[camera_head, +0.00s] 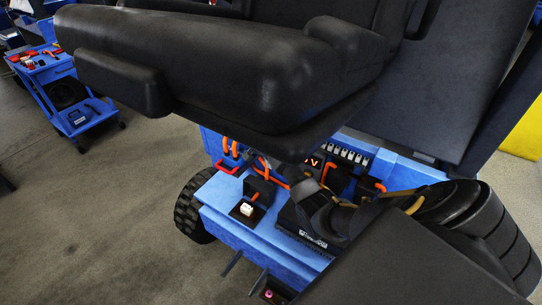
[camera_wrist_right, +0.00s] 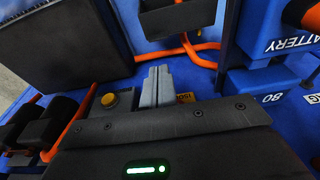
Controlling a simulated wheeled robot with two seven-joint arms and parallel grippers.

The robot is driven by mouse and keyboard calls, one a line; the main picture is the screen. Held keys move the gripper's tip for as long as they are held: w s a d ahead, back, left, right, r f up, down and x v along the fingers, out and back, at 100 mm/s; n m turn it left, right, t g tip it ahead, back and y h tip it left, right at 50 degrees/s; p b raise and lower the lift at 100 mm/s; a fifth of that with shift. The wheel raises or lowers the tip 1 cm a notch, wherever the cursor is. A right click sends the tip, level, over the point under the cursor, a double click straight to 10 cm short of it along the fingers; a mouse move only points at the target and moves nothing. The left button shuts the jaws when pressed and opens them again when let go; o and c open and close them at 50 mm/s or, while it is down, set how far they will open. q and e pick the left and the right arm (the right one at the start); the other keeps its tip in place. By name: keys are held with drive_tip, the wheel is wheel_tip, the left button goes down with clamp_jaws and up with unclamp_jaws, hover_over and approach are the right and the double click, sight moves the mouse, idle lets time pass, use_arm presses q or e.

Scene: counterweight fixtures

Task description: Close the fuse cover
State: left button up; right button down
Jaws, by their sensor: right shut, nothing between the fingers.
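My right gripper shows in the right wrist view (camera_wrist_right: 156,86), with its two grey fingers together and nothing between them. It is low over the blue deck of the vehicle. A dark flat-sided box (camera_wrist_right: 65,45) stands beyond it at upper left, and a dark block (camera_wrist_right: 178,18) with an orange cable is beyond the fingertips. No part is clearly marked as the fuse cover, so I cannot tell which it is. In the head view my right arm reaches in from the right over the open bay, and the gripper's tips are hard to make out. My left gripper is not in view.
The raised black seat (camera_head: 190,65) overhangs the bay. A black box with a white label (camera_head: 312,240) and a white connector (camera_head: 247,209) are on the blue deck. Orange cables run close by.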

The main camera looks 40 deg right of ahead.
wheel_tip(320, 180, down, 10)
drive_tip(key=d, duration=0.1)
drive_tip(key=shift+w+d+r, duration=0.2)
drive_tip(key=shift+w, duration=0.05)
idle(0.4)
